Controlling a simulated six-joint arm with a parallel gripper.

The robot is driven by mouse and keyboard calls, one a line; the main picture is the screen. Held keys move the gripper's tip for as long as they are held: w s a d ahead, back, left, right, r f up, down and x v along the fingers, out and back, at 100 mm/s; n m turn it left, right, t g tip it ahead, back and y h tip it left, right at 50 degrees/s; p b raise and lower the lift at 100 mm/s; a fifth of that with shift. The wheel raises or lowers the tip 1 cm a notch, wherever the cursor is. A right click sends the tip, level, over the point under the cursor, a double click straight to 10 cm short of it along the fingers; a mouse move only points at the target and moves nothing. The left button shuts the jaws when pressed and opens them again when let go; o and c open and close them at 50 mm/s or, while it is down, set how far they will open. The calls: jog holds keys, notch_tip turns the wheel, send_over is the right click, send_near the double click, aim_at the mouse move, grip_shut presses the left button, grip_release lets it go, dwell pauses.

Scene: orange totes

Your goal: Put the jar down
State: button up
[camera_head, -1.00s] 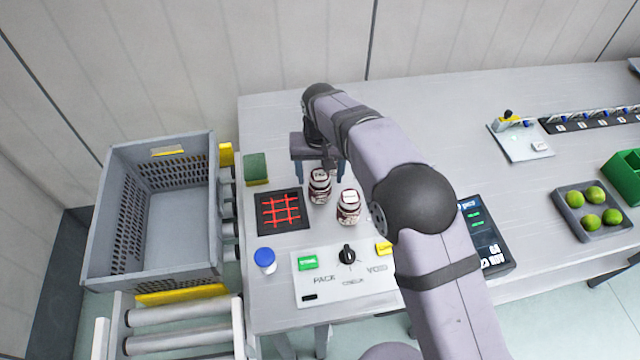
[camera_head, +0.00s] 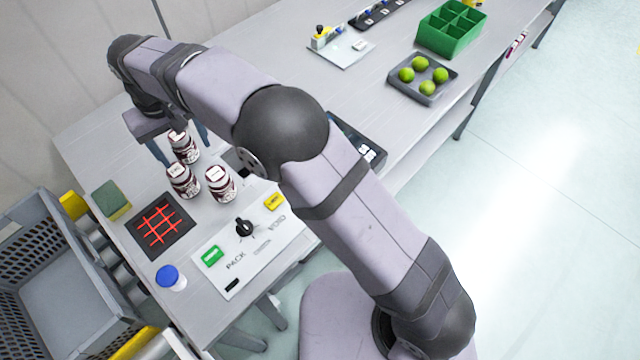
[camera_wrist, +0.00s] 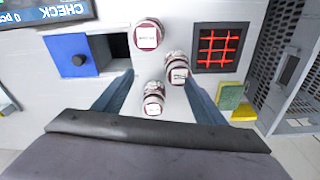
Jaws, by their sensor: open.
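Three dark jars with white labels and whitish lids stand close together on the table. The rear jar (camera_head: 183,147) is upright between the two blue fingers of my gripper (camera_head: 185,153). In the wrist view this jar (camera_wrist: 153,99) has a gap on each side to the fingers of my open gripper (camera_wrist: 159,80). A second jar (camera_head: 183,181) stands just in front of it and also shows in the wrist view (camera_wrist: 177,69). A third jar (camera_head: 220,184) stands to the right and shows in the wrist view (camera_wrist: 148,34). The rear jar's base is partly hidden.
A black panel with a red grid (camera_head: 160,226), a green-yellow sponge (camera_head: 111,200), a blue-capped bottle (camera_head: 171,278) and a button panel (camera_head: 242,255) lie nearby. A grey crate (camera_head: 70,262) stands left.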

jog(key=w+d+m, duration=0.2)
jog(key=d+m, duration=0.1)
jog(key=d, duration=2.1)
jog(key=s+d+f+m, duration=0.2)
jog(key=s+d, duration=0.6)
jog(key=d, duration=0.1)
jog(key=s+d+f+m+g, duration=0.1)
jog(key=s+d+f, duration=0.1)
jog(key=s+d, duration=0.6)
jog(key=shift+d+f+m+h, duration=0.3)
jog(key=shift+d+f+m, duration=0.1)
jog(key=shift+d, duration=0.4)
